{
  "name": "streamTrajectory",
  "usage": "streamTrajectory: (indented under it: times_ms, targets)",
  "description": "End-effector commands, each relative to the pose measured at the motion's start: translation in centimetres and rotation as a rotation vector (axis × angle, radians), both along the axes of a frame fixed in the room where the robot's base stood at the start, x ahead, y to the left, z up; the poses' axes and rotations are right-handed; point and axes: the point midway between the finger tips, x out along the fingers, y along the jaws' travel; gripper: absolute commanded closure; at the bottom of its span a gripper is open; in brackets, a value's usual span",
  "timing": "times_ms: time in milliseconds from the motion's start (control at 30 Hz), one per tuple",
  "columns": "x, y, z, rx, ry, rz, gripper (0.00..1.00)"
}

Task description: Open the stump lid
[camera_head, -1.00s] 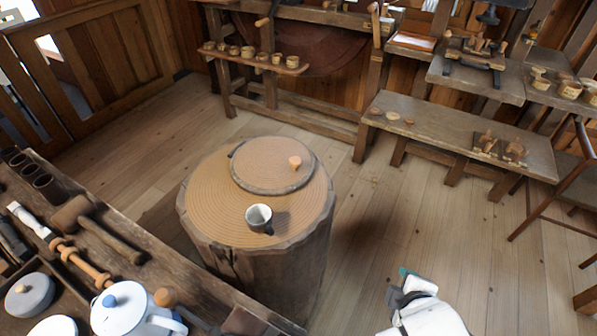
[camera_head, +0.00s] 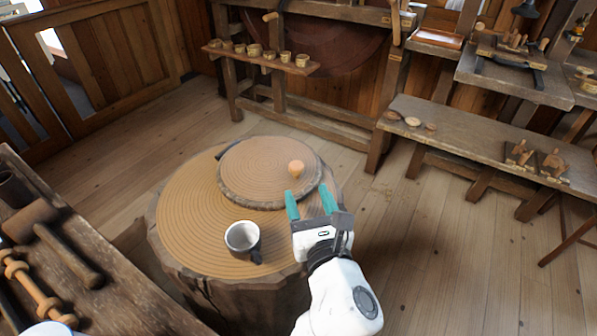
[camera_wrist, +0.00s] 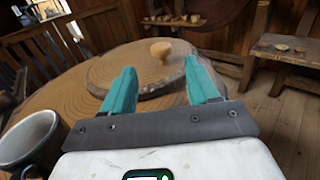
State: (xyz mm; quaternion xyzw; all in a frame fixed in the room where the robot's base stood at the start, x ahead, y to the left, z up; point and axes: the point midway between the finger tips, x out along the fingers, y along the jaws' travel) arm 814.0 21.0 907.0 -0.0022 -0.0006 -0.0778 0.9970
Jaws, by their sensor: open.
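The stump (camera_head: 185,225) stands on the floor with a ringed wooden top. Its round lid (camera_head: 255,165) lies flat at the back of that top, with a bark-like rim and a small pale wooden knob (camera_head: 296,168) near its right side. A dark piece shows at the lid's back left edge. My gripper (camera_head: 310,200) is open and empty, its teal fingers at the lid's front right edge, pointing toward the knob. In the wrist view the knob (camera_wrist: 161,50) is beyond and between the fingertips, apart from them.
A grey mug (camera_head: 242,238) stands on the stump top, left of my gripper. A workbench (camera_head: 95,290) with tools is at the front left. A low bench (camera_head: 460,135) stands at the right. The floor between is clear.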

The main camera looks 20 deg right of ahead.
Motion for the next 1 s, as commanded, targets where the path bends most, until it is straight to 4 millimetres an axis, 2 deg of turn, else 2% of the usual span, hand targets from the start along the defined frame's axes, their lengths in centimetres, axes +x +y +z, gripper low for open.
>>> streamTrajectory:
  times_ms: [200,400,600,867,1000]
  targets:
    - [4.1,-0.7,0.0,0.001,-0.002,-0.001,0.40]
    - [6.7,-1.1,0.0,0.002,-0.001,-0.001,0.40]
    - [7.7,-1.2,0.0,0.004,0.000,-0.001,0.40]
    - [7.7,-1.3,0.0,0.004,0.001,-0.001,0.40]
    - [7.7,-1.3,0.0,0.004,0.001,-0.001,0.54]
